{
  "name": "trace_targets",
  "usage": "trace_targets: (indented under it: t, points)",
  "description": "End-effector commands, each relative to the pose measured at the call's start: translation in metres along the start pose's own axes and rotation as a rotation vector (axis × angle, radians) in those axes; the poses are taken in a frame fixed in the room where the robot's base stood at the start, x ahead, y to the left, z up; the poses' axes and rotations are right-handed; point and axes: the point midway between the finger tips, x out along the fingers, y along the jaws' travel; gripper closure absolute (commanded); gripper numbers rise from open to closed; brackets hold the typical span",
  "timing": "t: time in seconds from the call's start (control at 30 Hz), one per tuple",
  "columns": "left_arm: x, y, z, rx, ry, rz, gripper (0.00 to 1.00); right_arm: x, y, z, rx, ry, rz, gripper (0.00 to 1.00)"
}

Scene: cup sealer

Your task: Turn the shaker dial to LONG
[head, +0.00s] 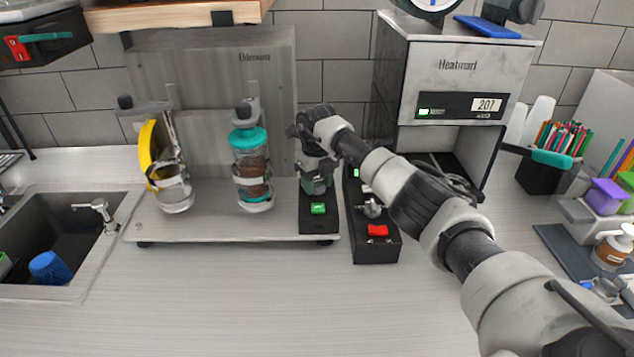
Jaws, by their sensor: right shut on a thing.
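The shaker (210,95) is a grey machine with a wide base and an upright back panel, standing left of centre. Its narrow black control panel (319,226) is at the right end of the base, with a lit green button (318,208) near the front. My right gripper (316,182) reaches in from the right and points down over the upper part of this panel. It is shut on the shaker dial, which the fingers hide almost fully. The dial's marks and the LONG label cannot be read. My left gripper is not in view.
A black box (375,247) with a silver knob (371,208) and red switch (378,230) stands close right of the panel. A clear cup with teal lid (250,142) is clamped on the shaker. The sealer (460,75) reads 207. The front counter (230,300) is clear.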

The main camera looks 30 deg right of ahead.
Motion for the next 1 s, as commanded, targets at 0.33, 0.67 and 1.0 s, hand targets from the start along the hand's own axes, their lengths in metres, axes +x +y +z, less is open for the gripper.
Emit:
trace_targets:
  t: [0.33, 0.67, 1.0]
  points:
    - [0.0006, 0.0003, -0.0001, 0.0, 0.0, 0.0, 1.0, -0.0014, -0.0006, 0.0004, 0.066, -0.003, -0.001, 0.79]
    - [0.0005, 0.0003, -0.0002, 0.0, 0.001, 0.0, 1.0, -0.0016, -0.0007, 0.0005, 0.068, -0.003, -0.001, 0.52]
    - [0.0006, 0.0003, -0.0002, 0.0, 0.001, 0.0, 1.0, -0.0007, -0.0003, 0.0003, 0.065, -0.002, 0.0, 0.3]
